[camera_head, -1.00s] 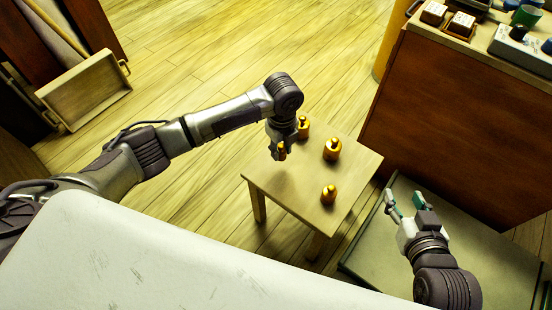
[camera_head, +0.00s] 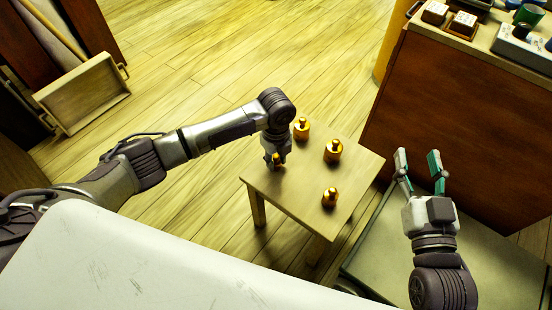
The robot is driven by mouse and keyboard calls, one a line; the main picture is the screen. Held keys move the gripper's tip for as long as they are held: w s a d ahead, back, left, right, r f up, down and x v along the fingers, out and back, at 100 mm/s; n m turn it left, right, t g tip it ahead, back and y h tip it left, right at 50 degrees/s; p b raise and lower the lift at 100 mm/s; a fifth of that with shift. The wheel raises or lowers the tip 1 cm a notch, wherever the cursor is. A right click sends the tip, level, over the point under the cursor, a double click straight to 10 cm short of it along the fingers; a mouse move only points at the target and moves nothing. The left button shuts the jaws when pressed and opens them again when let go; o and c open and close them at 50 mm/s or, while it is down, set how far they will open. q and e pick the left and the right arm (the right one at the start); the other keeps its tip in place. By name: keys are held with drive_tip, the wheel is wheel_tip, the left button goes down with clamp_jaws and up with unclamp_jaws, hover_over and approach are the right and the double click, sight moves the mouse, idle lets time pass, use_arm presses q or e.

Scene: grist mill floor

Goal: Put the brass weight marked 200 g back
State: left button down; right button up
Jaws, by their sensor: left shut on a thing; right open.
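My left gripper (camera_head: 274,161) is shut on a small brass weight (camera_head: 276,159) at the left part of a small wooden table (camera_head: 270,186). The fingers hide much of this weight, and I cannot tell whether it touches the tabletop. Three more brass weights stand upright on the table: one at the back (camera_head: 302,129), one in the middle right (camera_head: 333,151) and one at the front (camera_head: 330,197). No marking is readable on any weight. My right gripper (camera_head: 420,163) is open and empty, to the right of the table.
A brown cabinet (camera_head: 460,120) stands at the right with boxes (camera_head: 461,25) and a grey device (camera_head: 525,45) on top. A low greenish platform (camera_head: 385,245) lies below my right arm. A wooden tray (camera_head: 85,95) leans at the upper left. The plank floor behind the table is clear.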

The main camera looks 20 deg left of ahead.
use_arm(q)
drive_tip(key=shift+f, duration=0.1)
drive_tip(key=c, duration=0.9)
unclamp_jaws()
drive_tip(key=shift+o, duration=0.2)
